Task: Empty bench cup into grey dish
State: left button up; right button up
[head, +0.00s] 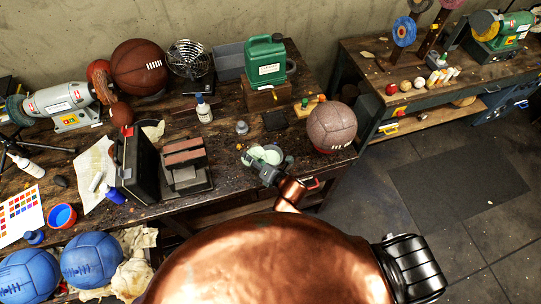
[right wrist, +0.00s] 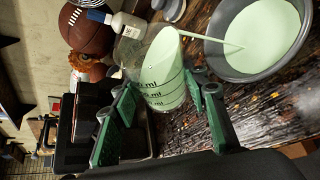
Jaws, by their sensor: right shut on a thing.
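The bench cup (right wrist: 164,84) is a clear cup with dark measuring marks and pale green liquid in it. My right gripper (right wrist: 166,96) is shut on it, one green finger on each side. The cup is tilted, and a thin pale stream runs from its lip into the grey dish (right wrist: 250,76). The dish holds a pool of the same pale green liquid. In the head view my right gripper (head: 264,169) is at the bench's front edge, partly covering the cup and dish. My left gripper is not in view.
A brown ball (head: 332,126) sits just right of the dish. A black and brown block stand (head: 186,165) is to the left. A small grey weight (head: 241,127) and a white bottle (head: 204,110) stand behind. A green jug (head: 265,60) is farther back.

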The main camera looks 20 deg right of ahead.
jog(key=shift+m+y+b, duration=0.7)
jog(key=shift+m+b, duration=0.3)
jog(key=shift+b, duration=0.5)
dwell(1.9)
jog(key=shift+d+f+m+y+b, duration=0.15)
jog(key=shift+f+m+y+b, duration=0.3)
jog(key=shift+b, duration=0.9)
dwell(0.8)
jog(key=shift+w+d+r+m+t+y+b, duration=0.2)
jog(key=shift+d+r+m+t+y+b, duration=0.3)
jog(key=shift+d+m, duration=0.4)
dwell(1.5)
